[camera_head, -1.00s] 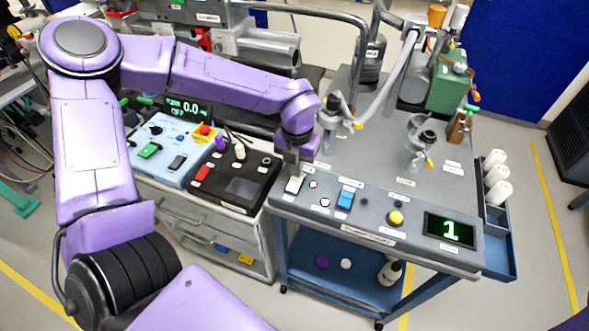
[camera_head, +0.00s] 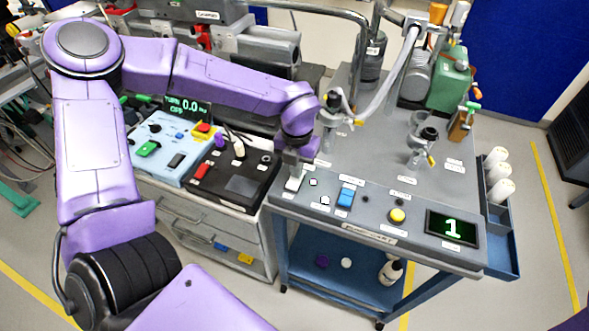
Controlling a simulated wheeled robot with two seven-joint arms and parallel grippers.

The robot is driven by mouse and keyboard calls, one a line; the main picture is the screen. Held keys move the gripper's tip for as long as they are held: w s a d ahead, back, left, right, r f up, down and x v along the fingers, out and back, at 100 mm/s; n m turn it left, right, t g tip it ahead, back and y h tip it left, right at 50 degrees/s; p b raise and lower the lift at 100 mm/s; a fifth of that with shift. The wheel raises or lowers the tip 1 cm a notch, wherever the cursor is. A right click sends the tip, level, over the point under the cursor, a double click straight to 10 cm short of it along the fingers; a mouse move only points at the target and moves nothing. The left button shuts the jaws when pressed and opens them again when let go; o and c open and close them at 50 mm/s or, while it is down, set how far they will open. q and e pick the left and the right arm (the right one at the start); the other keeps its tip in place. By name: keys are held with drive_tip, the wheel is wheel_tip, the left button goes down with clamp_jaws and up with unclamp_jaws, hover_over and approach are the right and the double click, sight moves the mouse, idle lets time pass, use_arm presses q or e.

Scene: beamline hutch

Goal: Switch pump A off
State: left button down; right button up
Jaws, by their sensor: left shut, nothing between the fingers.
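The pump cart's grey control panel (camera_head: 370,222) carries a white rocker switch (camera_head: 293,185) at its left end and a blue rocker switch (camera_head: 346,195) further right. Labels near them are too small to read, so I cannot tell which one is pump A. Small lamps (camera_head: 313,182) sit between the switches. My right gripper is out of view.
A yellow button (camera_head: 397,215) is on the same panel. To the left stand a black box (camera_head: 240,188) with a red switch and a light blue box (camera_head: 165,150) with a green switch. Valves and a green pump (camera_head: 449,82) stand at the cart's back.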

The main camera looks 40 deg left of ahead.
use_arm(q)
drive_tip(key=shift+f, duration=0.2)
wheel_tip(320, 180, up, 7)
drive_tip(key=p, duration=0.6)
drive_tip(key=shift+r+p, duration=0.1)
drive_tip(key=shift+p, duration=0.2)
